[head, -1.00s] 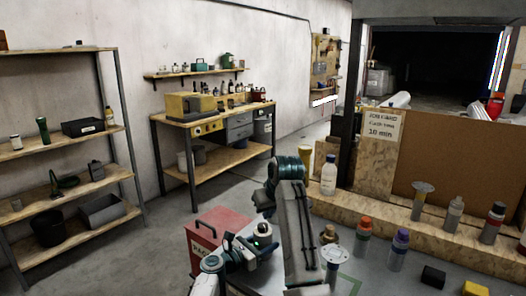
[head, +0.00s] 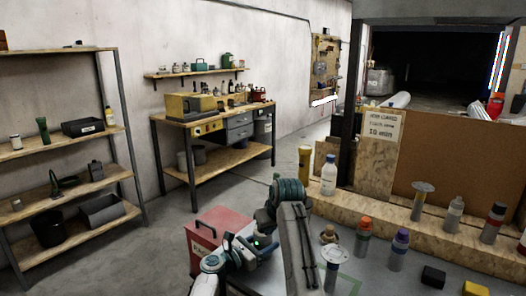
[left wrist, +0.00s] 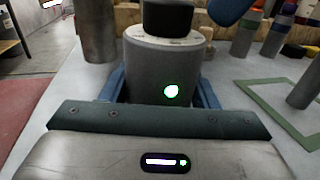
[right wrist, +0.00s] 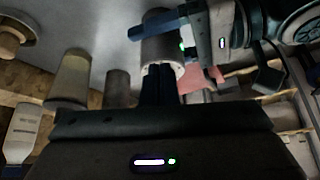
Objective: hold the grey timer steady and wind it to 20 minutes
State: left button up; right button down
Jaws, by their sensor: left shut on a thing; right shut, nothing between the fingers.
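The grey timer (left wrist: 160,65) stands upright on the grey table, with a black dial (left wrist: 168,15) on top and a lit green spot on its front. My left gripper (left wrist: 160,88) is shut around its body with blue fingers on both sides. My right gripper (right wrist: 160,75) is shut and empty, its fingertips close to the timer's top in the right wrist view (right wrist: 158,48). In the left wrist view a blue right finger shows just right of the dial, with a small gap. The dial's setting cannot be read. In the head view my arms mostly hide the timer.
A red toolbox (head: 203,232) is left of the grippers. A white bottle (head: 328,176) and a yellow cylinder (head: 304,163) stand behind. Bottles with orange (head: 363,238) and purple (head: 399,250) caps, a black block (head: 433,276) and a green outline (left wrist: 262,105) are on the right.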

jog(key=shift+w+a, duration=0.15)
jog(key=shift+w, duration=0.1)
dwell(0.7)
jog(key=shift+a, duration=0.1)
jog(key=shift+s, duration=0.1)
notch_tip(320, 180, up, 6)
jog(key=shift+s, duration=0.3)
dwell(0.7)
pick_arm(q)
jog(key=o, duration=1.1)
jog(key=shift+o, duration=0.2)
